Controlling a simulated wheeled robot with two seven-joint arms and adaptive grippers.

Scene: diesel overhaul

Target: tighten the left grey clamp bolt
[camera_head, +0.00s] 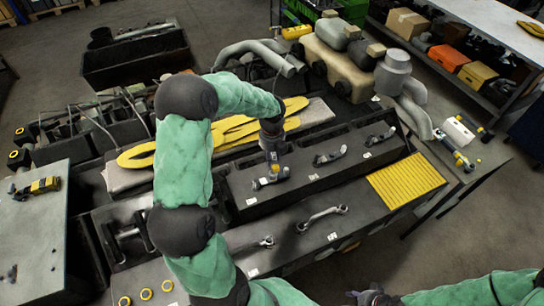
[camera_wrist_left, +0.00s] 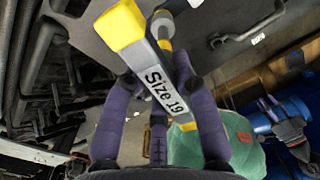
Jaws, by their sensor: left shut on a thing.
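My left gripper (camera_head: 272,148) is above the left end of the black block and points down. In the left wrist view its purple fingers (camera_wrist_left: 160,82) are shut on a grey tool (camera_wrist_left: 165,85) with yellow ends, marked "Size 19". The left clamp (camera_head: 262,183) lies on the block just below this gripper; the tool and gripper partly cover it. In the wrist view a round metal part with a yellow ring (camera_wrist_left: 163,25) shows beside the tool; I cannot tell whether the tool touches the bolt. My right gripper (camera_head: 375,297) is at the bottom edge, its jaws unclear.
Similar grey clamps, a middle one (camera_head: 330,156) and a right one (camera_head: 380,136), lie along the block. A yellow ribbed mat (camera_head: 405,181) is at the right.

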